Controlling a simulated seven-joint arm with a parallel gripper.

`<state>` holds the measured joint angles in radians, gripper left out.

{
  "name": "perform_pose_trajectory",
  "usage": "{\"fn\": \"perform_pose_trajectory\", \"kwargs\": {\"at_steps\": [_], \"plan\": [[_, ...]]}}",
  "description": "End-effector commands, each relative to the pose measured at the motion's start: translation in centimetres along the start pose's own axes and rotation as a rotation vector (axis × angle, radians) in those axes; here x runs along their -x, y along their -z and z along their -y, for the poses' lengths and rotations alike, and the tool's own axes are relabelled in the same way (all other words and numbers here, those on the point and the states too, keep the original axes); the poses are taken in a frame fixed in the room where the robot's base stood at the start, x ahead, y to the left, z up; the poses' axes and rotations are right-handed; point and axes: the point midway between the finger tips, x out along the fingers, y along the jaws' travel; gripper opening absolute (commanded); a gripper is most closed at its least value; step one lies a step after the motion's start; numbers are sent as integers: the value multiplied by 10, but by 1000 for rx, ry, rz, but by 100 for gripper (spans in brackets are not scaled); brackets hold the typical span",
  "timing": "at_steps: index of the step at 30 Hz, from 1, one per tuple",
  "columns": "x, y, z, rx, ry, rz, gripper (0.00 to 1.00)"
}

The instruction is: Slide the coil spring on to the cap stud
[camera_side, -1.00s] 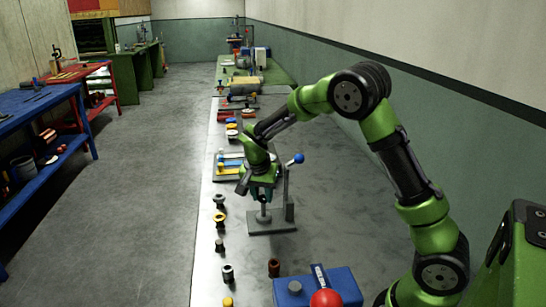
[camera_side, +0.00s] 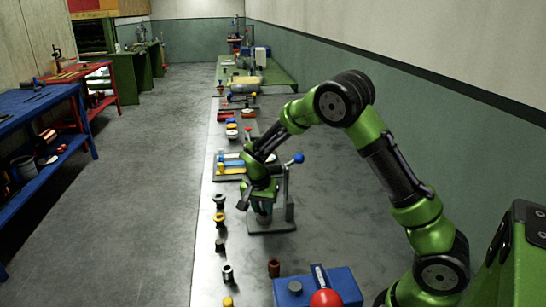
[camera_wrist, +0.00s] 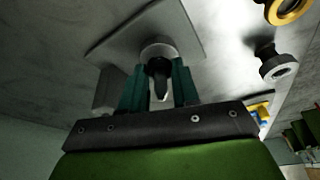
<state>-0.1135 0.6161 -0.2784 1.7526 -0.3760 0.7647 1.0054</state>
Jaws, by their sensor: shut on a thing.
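My gripper (camera_side: 262,207) is low over the grey base plate (camera_side: 274,227) of a small lever stand in the side view. In the wrist view my gripper's teal fingers (camera_wrist: 159,84) are closed around a small dark piece (camera_wrist: 158,68) with a pale tip. It is probably the coil spring, but its windings cannot be made out. Just beyond the fingertips a light grey round part (camera_wrist: 158,46) stands on the plate, perhaps the cap stud. The fingers hide much of this spot, and I cannot tell whether the held piece touches the round part.
The stand's upright and blue-knobbed lever (camera_side: 298,158) rise close to the right of my gripper. Several spools line the bench's left edge, one with a yellow rim (camera_side: 219,217). A blue box (camera_side: 345,284) stands in front. Bare bench lies right of the stand.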

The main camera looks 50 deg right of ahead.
Motion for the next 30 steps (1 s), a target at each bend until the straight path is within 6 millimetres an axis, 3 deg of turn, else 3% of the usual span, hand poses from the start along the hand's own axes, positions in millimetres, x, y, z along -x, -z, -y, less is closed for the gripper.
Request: {"fn": "perform_pose_trajectory", "kwargs": {"at_steps": [12,13,18,30], "plan": [[-2,-1,0,0,0,0,2],[-2,-1,0,0,0,0,35],[-2,-1,0,0,0,0,60],[7,0,1,1,3,-1,60]]}}
